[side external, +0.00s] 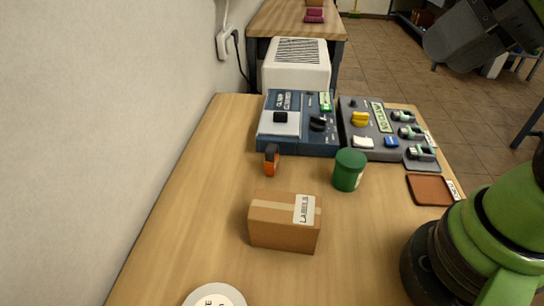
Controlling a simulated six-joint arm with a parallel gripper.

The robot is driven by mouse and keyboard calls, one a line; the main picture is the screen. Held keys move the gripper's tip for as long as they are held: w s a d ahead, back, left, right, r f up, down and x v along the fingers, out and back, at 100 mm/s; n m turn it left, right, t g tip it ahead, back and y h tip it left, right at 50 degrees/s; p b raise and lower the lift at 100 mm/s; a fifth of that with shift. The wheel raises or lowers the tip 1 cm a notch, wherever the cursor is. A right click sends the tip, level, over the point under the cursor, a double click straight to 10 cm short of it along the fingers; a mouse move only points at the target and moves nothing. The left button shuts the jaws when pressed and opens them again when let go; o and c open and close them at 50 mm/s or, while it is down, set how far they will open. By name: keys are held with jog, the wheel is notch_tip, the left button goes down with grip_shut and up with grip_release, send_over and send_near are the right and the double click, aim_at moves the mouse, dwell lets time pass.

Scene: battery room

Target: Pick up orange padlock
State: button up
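A small orange and black object that looks like the orange padlock (271,162) stands on the wooden table (185,225), just in front of the blue control panel. A cardboard box is nearer the camera and a green can is to its right. Its far side is hidden. My gripper is not in view. Only parts of my green and dark arm show at the right side, well apart from the padlock.
The blue panel (298,147) and a grey panel (385,152) stand at the back. A green can (350,170), a cardboard box (283,236) labelled "LABELS", a brown tray (428,189) and a round white-rimmed item (190,301) surround the middle. The table's left is clear beside the wall.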

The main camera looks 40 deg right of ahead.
dwell(0.3)
jog(key=shift+o, duration=1.3)
